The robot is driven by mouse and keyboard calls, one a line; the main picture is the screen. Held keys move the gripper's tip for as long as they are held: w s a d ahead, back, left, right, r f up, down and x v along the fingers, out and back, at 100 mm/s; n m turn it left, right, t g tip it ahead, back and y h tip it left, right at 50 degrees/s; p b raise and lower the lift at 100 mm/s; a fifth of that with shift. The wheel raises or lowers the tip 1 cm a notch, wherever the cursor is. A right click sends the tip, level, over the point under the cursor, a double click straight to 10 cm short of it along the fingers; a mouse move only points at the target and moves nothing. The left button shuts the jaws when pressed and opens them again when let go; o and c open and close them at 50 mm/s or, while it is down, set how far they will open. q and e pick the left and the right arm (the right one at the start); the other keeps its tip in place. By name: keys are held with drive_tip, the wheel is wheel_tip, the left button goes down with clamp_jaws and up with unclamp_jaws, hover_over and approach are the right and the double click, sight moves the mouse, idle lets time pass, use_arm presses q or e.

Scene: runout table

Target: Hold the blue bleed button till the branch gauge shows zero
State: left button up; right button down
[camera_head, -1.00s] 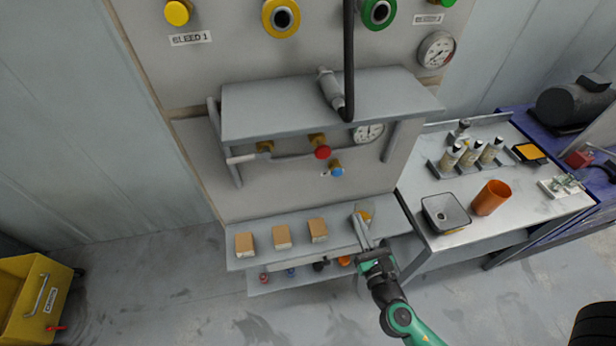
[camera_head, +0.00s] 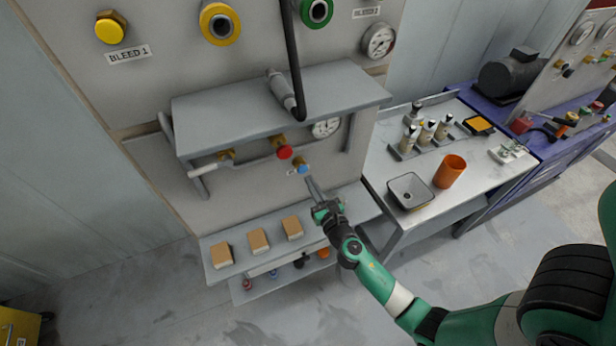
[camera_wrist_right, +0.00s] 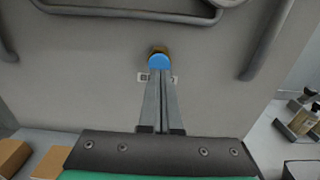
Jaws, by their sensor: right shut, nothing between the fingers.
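The blue bleed button (camera_head: 302,168) sits on the panel under the grey shelf, below and right of a red knob (camera_head: 284,152). It also shows in the right wrist view (camera_wrist_right: 159,61), on a brass base. My right gripper (camera_head: 308,180) is shut and empty. Its fingertips (camera_wrist_right: 160,74) point at the button and appear at its lower edge; I cannot tell whether they touch it. The branch gauge (camera_head: 326,128) is under the shelf, partly covered by the shelf edge; its needle is too small to read. My left gripper is not in view.
The grey shelf (camera_head: 270,105) overhangs the button. Several brown blocks (camera_head: 258,241) lie on the lower ledge (camera_head: 222,284). A side bench to the right holds a tray (camera_head: 409,191), an orange cup (camera_head: 450,171) and bottles (camera_head: 427,132). A hose (camera_head: 294,60) hangs in front of the panel.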

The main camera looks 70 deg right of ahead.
sight(303, 169)
drive_tip(key=shift+x, duration=1.2)
